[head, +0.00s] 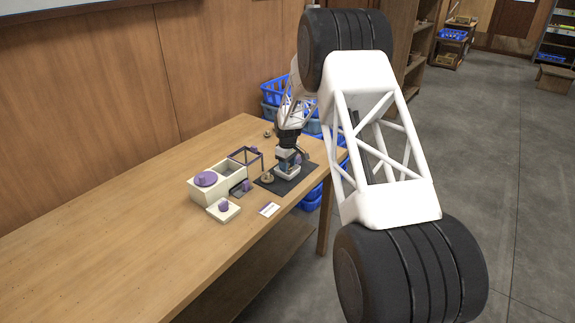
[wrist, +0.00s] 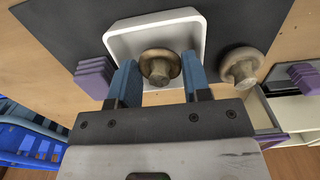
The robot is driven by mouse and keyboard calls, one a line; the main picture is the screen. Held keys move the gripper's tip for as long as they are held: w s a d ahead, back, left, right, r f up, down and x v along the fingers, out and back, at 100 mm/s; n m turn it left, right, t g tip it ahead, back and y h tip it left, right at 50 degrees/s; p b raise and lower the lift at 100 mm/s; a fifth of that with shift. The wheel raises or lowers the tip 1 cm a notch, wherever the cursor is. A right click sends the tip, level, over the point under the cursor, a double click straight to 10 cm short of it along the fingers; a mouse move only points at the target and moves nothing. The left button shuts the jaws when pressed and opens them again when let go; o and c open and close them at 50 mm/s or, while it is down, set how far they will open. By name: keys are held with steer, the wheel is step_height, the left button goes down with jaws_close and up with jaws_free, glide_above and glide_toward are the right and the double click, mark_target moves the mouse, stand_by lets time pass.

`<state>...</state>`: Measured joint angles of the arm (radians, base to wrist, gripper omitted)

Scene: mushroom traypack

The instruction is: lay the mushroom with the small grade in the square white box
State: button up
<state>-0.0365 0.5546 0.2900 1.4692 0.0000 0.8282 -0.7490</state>
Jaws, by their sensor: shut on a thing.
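My gripper (head: 289,162) is over the square white box (head: 290,174) on the dark mat. In the wrist view its blue fingers (wrist: 157,82) are shut on a brown mushroom (wrist: 160,66), stem facing the camera. The held mushroom lies within the outline of the white box (wrist: 118,42); whether it touches the box floor I cannot tell. A second, paler mushroom (wrist: 241,66) lies just right of the box, outside it; it also shows in the head view (head: 267,178). I cannot read a grade on either mushroom.
The dark mat (head: 265,186) lies near the table's right end. A white card (head: 269,209) lies in front. The table's left is clear.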

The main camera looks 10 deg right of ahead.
steer(key=shift+f, duration=0.6)
stand_by(0.3)
steer(key=o, duration=0.4)
step_height(320, 180, up, 13)
steer(key=shift+r, duration=0.1)
stand_by(0.7)
stand_by(0.5)
steer(key=shift+r, duration=0.1)
